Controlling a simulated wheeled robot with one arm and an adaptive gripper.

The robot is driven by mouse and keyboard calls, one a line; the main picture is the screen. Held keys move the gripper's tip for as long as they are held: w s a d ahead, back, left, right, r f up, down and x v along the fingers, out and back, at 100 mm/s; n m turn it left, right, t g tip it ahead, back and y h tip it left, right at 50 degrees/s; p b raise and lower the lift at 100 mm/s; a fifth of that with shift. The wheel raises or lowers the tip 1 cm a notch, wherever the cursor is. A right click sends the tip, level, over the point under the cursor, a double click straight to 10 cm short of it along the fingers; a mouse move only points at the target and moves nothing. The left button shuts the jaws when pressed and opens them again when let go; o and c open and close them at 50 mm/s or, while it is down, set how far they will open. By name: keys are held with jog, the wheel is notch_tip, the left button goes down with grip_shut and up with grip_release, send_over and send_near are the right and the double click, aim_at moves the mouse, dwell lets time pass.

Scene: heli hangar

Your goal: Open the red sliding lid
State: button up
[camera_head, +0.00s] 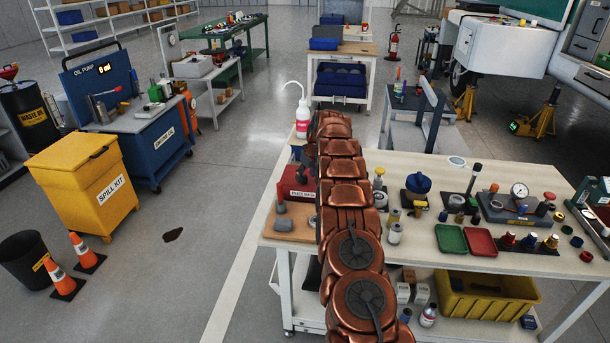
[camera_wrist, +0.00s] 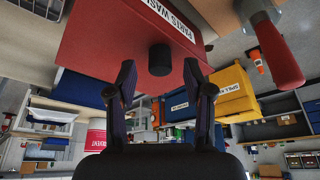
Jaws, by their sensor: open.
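The red parts washer box (camera_head: 297,186) stands on the left end of the white workbench, partly hidden by my arm. In the wrist view its red surface (camera_wrist: 110,45) fills the upper middle, with a white label reading "PARTS WASH". A dark round knob (camera_wrist: 161,60) sticks out of that red surface. My gripper (camera_wrist: 160,73) is open, one dark finger on each side of the knob near the tips. I cannot tell whether either finger touches it. In the head view the gripper (camera_head: 307,165) is mostly hidden at the red box. The lid's edges cannot be made out.
A white bottle with a red label (camera_head: 302,122) stands behind the box. A wooden board (camera_head: 288,228) with a grey part lies in front. Green (camera_head: 451,239) and red (camera_head: 481,241) trays and several small parts are right of my arm.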

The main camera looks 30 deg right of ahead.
jog(key=shift+x, duration=0.85)
grip_shut()
